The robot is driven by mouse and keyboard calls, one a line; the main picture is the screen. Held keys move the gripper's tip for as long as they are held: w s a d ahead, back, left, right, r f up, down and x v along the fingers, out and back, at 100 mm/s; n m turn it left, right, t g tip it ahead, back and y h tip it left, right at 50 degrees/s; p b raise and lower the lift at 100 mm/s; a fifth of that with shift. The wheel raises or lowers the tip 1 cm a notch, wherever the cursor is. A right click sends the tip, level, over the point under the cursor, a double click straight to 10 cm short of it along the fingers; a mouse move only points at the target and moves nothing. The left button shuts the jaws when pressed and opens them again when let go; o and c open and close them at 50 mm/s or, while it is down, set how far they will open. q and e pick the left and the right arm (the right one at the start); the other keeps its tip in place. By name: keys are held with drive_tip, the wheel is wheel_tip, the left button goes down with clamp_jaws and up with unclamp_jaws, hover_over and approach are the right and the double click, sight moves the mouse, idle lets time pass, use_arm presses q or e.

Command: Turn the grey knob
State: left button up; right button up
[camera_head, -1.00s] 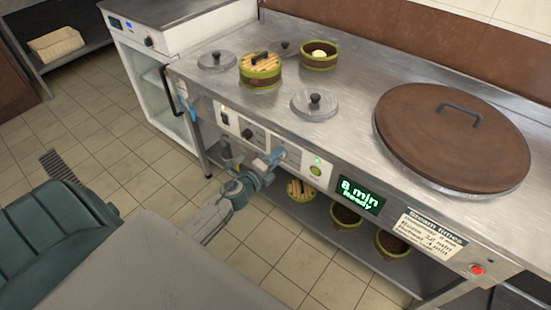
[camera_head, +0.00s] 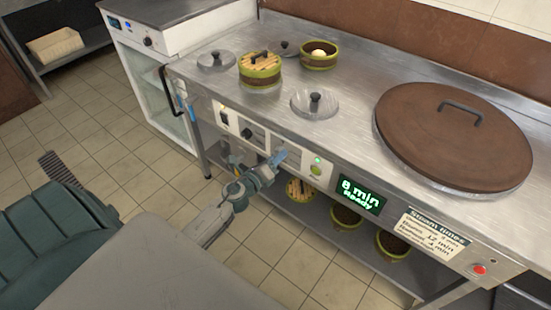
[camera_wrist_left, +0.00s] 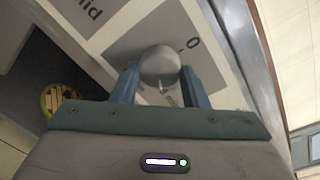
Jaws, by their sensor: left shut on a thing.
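The grey knob (camera_wrist_left: 160,67) is round and sits on the white control panel, with a "0" mark beside it in the left wrist view. My left gripper (camera_wrist_left: 160,88) is shut on it, with one blue-grey finger at each side. In the head view my left gripper (camera_head: 277,159) is at the front panel of the steel counter, left of the green-lit button, and it hides the knob there. My right gripper is in neither view.
A green display (camera_head: 360,196) reads "8 min Ready". A large brown lid (camera_head: 440,140), small metal lids (camera_head: 314,103) and a bamboo steamer (camera_head: 260,70) are on the steel counter (camera_head: 350,60). A lower shelf with several steamers (camera_head: 345,216) is beneath. Tiled floor is open at left.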

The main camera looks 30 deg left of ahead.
use_arm(q)
drive_tip(key=shift+f, duration=0.1)
drive_tip(key=o, duration=1)
drive_tip(key=shift+s, duration=0.1)
drive_tip(key=shift+s+a+r+b, duration=0.15)
drive_tip(key=shift+s+b, duration=0.95)
drive_tip(key=shift+s, duration=1.55)
drive_tip(key=shift+s+a+r+b, duration=0.1)
drive_tip(key=shift+s+r+b, duration=0.15)
drive_tip(key=shift+s+b, duration=1.65)
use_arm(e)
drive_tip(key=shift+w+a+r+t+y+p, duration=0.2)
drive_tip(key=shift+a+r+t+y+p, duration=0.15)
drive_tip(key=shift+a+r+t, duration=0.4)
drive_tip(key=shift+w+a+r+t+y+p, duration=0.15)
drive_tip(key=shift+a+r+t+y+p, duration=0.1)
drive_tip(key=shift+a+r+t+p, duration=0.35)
use_arm(q)
drive_tip(key=shift+s, duration=0.75)
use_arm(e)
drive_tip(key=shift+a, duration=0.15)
